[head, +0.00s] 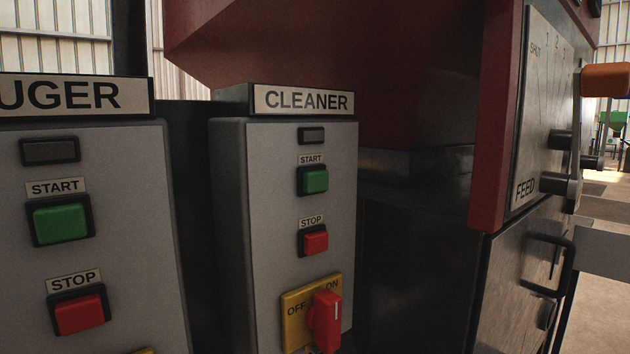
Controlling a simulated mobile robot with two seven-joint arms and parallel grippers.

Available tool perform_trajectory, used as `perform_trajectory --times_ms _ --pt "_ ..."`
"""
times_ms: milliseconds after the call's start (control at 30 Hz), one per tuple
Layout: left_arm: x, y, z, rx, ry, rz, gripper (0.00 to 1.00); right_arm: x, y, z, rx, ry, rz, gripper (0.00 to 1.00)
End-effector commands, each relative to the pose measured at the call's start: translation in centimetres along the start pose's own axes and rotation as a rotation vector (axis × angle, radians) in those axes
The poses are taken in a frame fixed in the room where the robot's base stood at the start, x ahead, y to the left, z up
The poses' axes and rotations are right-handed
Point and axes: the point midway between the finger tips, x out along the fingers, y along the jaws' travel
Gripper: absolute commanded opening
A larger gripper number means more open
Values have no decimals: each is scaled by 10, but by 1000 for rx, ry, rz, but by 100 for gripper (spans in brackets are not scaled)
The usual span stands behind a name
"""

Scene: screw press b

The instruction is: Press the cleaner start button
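The cleaner control box (232,210) stands upright near the middle of the head view, under a sign reading CLEANER (303,101). Its green start button (315,181) sits in a black frame below a START label. A dark, unlit rectangular indicator (312,135) is above it. The red stop button (315,242) is below. Lower still is a red rotary switch (325,321) on a yellow plate marked OFF and ON, with its handle roughly upright. Neither of my grippers shows in this view.
A second grey box (130,230), its sign ending in UGER, stands at the left with its own green start button (60,223) and red stop button (79,314). A red machine body (400,60) is behind. A FEED lever panel (535,120) with an orange handle (606,80) is at the right.

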Motion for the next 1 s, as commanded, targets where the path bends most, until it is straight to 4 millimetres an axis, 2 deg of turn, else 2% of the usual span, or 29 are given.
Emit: perform_trajectory --times_ms 233,1000 --pt "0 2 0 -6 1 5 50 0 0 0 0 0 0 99" --pt "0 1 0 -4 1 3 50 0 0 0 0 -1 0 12"
